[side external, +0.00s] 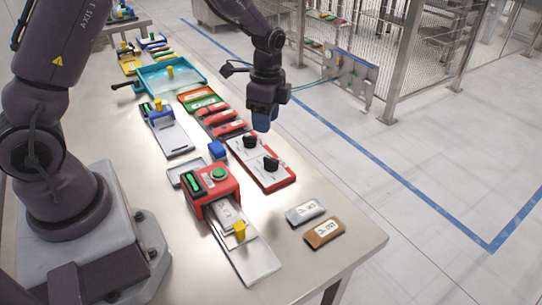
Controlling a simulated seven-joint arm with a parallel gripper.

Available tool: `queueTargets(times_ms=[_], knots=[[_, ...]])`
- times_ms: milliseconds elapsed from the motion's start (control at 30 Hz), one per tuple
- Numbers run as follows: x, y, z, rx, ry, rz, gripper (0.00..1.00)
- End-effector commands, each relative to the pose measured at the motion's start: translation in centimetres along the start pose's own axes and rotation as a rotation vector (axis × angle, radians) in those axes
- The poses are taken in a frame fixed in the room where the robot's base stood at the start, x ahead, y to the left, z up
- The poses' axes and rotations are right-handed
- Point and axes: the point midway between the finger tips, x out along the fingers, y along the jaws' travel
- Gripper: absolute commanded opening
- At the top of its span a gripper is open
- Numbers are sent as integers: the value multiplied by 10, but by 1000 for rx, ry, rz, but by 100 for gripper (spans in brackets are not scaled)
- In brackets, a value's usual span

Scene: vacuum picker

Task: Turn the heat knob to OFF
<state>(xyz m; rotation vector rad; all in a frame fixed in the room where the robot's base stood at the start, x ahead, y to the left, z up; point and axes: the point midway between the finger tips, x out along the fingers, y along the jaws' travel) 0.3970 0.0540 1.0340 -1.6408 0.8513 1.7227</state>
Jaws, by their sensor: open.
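A white panel with a red edge (283,184) lies on the table. It carries two black knobs, a farther one (250,140) and a nearer one (270,163). The labels are too small to read, so I cannot tell which is the heat knob or where either points. My gripper (262,124) is above the far end of the panel, pointing down, with blue at its tip. It appears clear of both knobs and is open. The exact gap to the farther knob cannot be judged from this view.
A red box with a green button (218,174) and a blue block (217,150) stand left of the panel. Red labelled blocks (229,130) lie behind it. Grey (305,212) and brown (324,232) plates lie near the table's right edge. A teal tray (190,73) is farther back.

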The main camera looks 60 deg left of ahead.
Motion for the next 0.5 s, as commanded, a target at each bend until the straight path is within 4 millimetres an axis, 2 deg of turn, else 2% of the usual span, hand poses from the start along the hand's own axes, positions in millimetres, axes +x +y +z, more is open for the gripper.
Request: queueTargets(times_ms=[100, 267, 367, 500], knots=[[-8, -12, -7, 149, 22, -41, 43], [-7, -13, -8, 256, 22, -46, 43], [1, -13, -8, 268, 21, -45, 43], [23, -12, -8, 267, 20, -41, 43]])
